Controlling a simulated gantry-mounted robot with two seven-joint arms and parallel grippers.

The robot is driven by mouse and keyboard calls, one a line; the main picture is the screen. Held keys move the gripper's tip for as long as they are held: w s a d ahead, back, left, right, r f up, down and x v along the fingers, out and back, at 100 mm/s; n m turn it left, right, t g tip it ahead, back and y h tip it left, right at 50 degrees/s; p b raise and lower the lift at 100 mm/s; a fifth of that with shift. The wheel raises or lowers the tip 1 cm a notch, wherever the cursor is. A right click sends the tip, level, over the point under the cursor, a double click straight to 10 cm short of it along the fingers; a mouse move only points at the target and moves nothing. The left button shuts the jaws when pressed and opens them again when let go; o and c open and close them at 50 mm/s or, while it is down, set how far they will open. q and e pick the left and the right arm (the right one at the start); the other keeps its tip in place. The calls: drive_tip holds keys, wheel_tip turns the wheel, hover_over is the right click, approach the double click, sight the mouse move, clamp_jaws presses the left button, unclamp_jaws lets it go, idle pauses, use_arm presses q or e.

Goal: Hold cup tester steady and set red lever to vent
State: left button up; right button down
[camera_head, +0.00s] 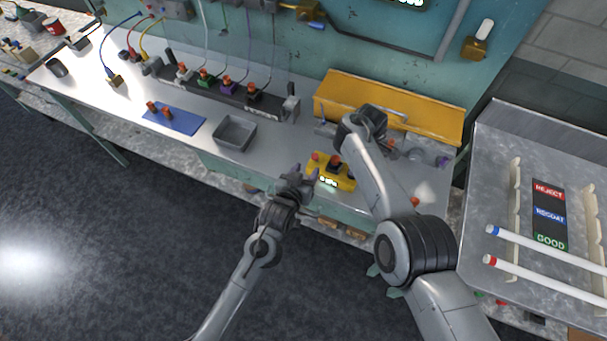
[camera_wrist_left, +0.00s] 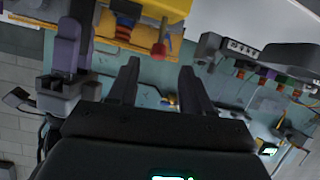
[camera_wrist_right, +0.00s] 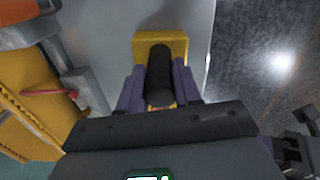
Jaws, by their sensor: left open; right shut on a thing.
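The yellow cup tester (camera_head: 322,178) stands at the bench's front edge, with a lit display on its front. A red knob or lever end (camera_head: 316,156) shows at its left end. In the left wrist view, a red lever (camera_wrist_left: 160,42) sticks out beside a yellow body that I take for the tester, cut off at the top. My left gripper (camera_head: 301,174) is open and empty, just left of the tester. My right gripper (camera_wrist_right: 159,92) is shut on the tester's dark upright cylinder (camera_wrist_right: 159,68). Its fingertips are hidden behind my arm in the head view.
A yellow case (camera_head: 390,100) stands behind the tester. A grey tray (camera_head: 235,133) and a blue mat (camera_head: 175,120) lie to the left, before a rack of connectors (camera_head: 225,92). A metal sorting tray (camera_head: 490,150) stands at the right.

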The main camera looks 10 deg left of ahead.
use_arm(q)
drive_tip(key=shift+s+a+r, duration=0.15)
drive_tip(key=shift+s+r, duration=0.15)
drive_tip(key=shift+s, duration=0.3)
use_arm(e)
drive_tip(key=c, duration=0.7)
unclamp_jaws()
drive_tip(key=shift+r, duration=0.1)
